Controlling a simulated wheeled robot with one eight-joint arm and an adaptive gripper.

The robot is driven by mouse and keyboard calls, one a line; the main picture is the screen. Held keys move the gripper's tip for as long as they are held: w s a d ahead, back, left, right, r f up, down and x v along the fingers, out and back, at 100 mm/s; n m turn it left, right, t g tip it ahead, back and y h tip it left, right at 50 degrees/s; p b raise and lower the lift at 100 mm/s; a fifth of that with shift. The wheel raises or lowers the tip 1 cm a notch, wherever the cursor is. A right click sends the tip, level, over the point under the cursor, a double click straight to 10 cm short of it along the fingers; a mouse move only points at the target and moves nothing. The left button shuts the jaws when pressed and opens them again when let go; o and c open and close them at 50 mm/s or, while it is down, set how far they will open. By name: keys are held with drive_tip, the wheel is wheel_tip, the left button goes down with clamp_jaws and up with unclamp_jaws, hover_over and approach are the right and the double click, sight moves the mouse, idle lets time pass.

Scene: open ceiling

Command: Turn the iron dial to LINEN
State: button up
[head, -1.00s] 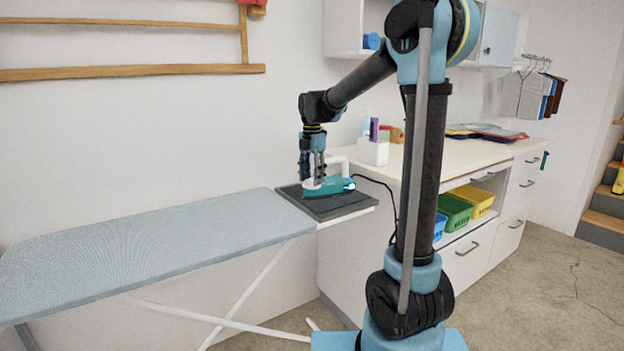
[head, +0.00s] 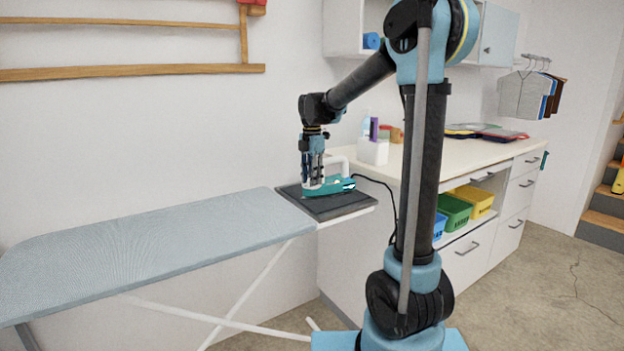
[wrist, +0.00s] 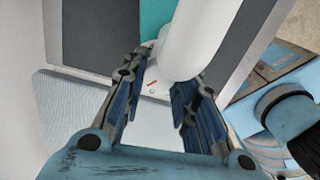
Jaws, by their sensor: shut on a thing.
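The teal and white iron (head: 338,187) lies flat on a dark rest (head: 345,204) at the right end of the ironing board. My gripper (head: 311,184) points down at the iron's left end. In the wrist view, my gripper (wrist: 158,92) has its fingers on either side of the pale dial (wrist: 152,84), shut on it. A short red mark shows on the dial. The iron's white handle (wrist: 205,35) rises close beside the right finger and hides part of that area. The dial's lettering, LINEN included, is not readable.
The pale blue ironing board (head: 150,245) stretches left and is clear. A counter (head: 440,158) stands behind the rest, with a white box (head: 373,152) near its left end. The iron's black cord (head: 385,183) runs right. The wall is close behind.

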drive_tip(key=m, duration=0.3)
idle(0.4)
drive_tip(key=o, duration=1.1)
wheel_tip(320, 180, up, 12)
drive_tip(key=shift+f, duration=0.1)
